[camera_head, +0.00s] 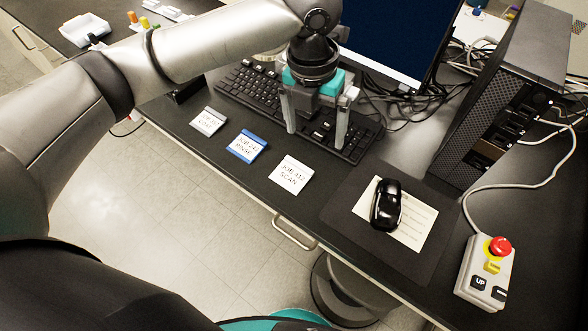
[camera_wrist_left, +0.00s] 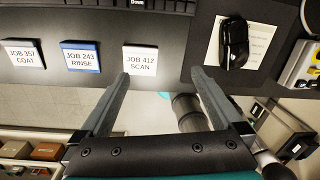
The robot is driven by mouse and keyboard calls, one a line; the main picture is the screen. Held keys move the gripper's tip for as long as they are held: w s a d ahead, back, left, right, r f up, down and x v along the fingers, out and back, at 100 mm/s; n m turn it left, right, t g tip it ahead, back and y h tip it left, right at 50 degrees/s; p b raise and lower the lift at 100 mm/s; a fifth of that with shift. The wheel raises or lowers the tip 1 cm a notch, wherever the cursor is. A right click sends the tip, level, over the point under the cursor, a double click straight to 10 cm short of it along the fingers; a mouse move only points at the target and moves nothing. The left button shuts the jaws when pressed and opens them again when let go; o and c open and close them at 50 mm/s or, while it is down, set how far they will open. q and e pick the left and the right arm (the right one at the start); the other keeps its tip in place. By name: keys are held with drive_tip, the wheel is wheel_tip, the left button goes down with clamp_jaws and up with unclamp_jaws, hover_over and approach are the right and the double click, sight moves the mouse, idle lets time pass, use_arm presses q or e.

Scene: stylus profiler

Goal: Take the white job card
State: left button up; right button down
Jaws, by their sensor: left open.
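The white job card (camera_head: 291,175), lettered JOB 412 SCAN, lies flat near the front edge of the black table. It also shows in the left wrist view (camera_wrist_left: 141,61), just beyond the fingertips and nearer the left one. My left gripper (camera_head: 315,138) is open and empty, pointing down. In the head view its fingers overlap the keyboard, up and right of the card; it also shows in the left wrist view (camera_wrist_left: 160,75). A blue-edged card (camera_head: 246,146), JOB 243 RINSE, and a grey-edged card (camera_head: 208,122), JOB 357 COAT, lie to the left.
The black keyboard (camera_head: 240,85) lies behind the cards. A black mouse (camera_head: 386,204) rests on a paper sheet (camera_head: 413,227) on a dark mat. A control box with a red button (camera_head: 500,246) stands at right. A computer tower (camera_head: 495,95) and monitor (camera_head: 400,30) stand behind.

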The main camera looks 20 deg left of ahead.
sight(299, 164)
use_arm(q)
wheel_tip(299, 164, up, 2)
drive_tip(key=w+a+r+m, duration=0.1)
drive_tip(key=a+m, duration=0.1)
drive_tip(key=a, duration=0.1)
drive_tip(key=shift+y, duration=0.4)
wheel_tip(299, 164, down, 16)
drive_tip(key=shift+w+r+b, duration=0.1)
drive_tip(key=shift+r+b, duration=0.1)
drive_tip(key=shift+b, duration=0.6)
drive_tip(key=shift+c, duration=0.2)
drive_tip(key=c, duration=0.9)
